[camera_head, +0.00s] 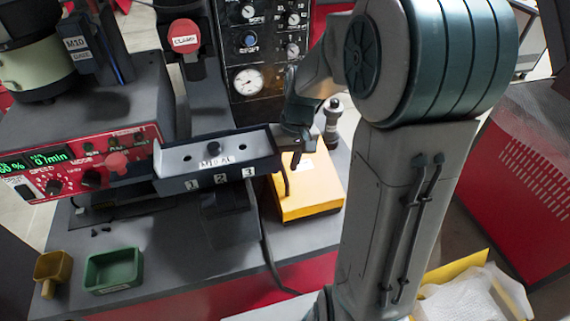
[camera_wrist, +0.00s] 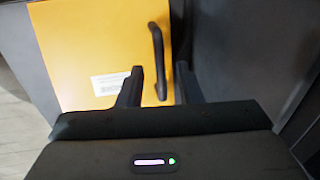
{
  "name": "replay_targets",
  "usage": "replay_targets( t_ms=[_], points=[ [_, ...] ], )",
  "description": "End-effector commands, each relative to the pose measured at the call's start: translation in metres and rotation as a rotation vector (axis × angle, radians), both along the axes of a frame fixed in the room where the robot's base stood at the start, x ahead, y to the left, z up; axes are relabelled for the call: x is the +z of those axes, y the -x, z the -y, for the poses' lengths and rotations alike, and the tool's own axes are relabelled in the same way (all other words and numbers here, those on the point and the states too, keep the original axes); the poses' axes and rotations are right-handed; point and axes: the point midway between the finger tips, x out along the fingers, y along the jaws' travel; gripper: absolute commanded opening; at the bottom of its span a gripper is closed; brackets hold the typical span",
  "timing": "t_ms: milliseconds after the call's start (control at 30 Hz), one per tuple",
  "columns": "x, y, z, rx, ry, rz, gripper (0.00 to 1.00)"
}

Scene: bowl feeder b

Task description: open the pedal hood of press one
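The yellow hood (camera_head: 312,190) sits on the grey bench at the right of the press. Its flat top with a white label also shows in the wrist view (camera_wrist: 85,45). No contact can be made out. The pedal is not visible.
A pressure gauge panel (camera_head: 262,45) is behind. A green tray (camera_head: 113,270) and a small yellow scoop (camera_head: 52,268) lie at the bench's front left. A dark cable (camera_head: 265,250) hangs near the front edge.

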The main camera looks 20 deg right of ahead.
Motion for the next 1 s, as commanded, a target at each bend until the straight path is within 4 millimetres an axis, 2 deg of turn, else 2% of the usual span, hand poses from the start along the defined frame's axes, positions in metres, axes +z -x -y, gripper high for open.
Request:
replay_targets(
  t_ms=[100,400,433,533,800,1000],
  points=[
    [-0.008,0.001,-0.002,0.000,0.000,-0.002,0.32],
    [-0.010,0.000,-0.002,0.000,0.000,0.000,0.32],
    [-0.010,0.000,-0.002,0.000,0.000,0.000,0.27],
    [-0.010,0.000,-0.002,0.000,0.000,0.000,0.00],
    [-0.008,0.000,-0.001,0.002,-0.006,0.000,0.00],
    [0.001,0.000,0.001,0.012,-0.063,0.000,0.00]
  ],
)
